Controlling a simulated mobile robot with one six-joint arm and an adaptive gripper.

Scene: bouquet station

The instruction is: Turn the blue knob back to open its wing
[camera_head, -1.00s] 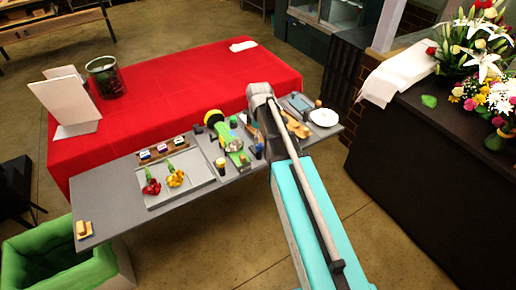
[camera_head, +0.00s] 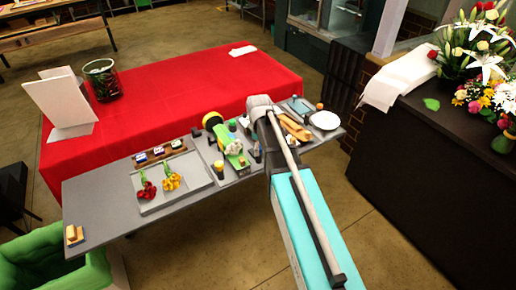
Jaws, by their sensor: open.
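I cannot make out the blue knob or its wing for certain. My arm reaches in from the lower right over the table. My gripper is hidden, and I see no fingers.
A grey tray (camera_head: 146,209) with red and yellow flowers lies left of the device. Behind it is a brown rack (camera_head: 149,163) with small coloured blocks. Small bottles stand near the device. A white plate (camera_head: 325,120) is at right. A red-covered table (camera_head: 180,90) stands behind.

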